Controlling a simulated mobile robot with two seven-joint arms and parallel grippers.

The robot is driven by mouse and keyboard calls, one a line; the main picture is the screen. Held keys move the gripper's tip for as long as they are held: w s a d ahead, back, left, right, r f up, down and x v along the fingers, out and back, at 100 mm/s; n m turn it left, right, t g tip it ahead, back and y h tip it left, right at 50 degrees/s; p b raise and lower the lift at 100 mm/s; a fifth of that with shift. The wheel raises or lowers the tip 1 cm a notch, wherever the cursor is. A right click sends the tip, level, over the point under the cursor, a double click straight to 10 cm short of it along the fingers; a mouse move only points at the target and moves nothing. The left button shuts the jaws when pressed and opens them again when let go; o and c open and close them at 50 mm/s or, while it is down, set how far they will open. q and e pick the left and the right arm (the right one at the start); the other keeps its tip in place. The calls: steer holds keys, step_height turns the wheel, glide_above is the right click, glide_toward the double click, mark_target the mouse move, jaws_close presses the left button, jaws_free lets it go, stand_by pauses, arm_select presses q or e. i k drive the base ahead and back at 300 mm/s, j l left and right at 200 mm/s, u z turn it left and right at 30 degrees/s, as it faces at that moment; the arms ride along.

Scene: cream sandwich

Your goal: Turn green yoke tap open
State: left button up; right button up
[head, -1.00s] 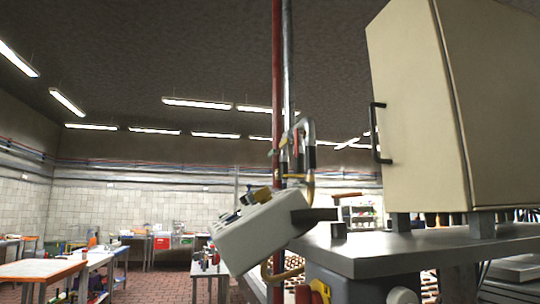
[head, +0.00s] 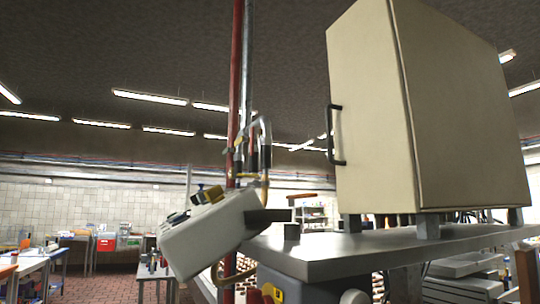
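I cannot make out a green yoke tap for certain. A red pipe (head: 233,100) and a grey pipe (head: 246,60) run up to the ceiling. Bent metal fittings (head: 265,130) with dark sleeves sit beside them, with a small yellow part (head: 238,143). A tilted pale box (head: 210,237) in front of the pipes carries small yellow and dark blue parts (head: 206,194) on its top; which of them is a tap is too small to tell. Neither of my grippers is in view.
A large cream cabinet (head: 370,110) with a black handle (head: 334,135) stands on a grey metal top (head: 330,252) at the right.

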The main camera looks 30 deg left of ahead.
mark_target(228, 150)
steer(key=i+j+z, duration=0.1)
steer(key=j+z, duration=0.4)
steer(key=j, duration=0.55)
steer(key=k+j+z, duration=0.1)
steer(key=j+z, duration=0.4)
steer(key=j, duration=0.55)
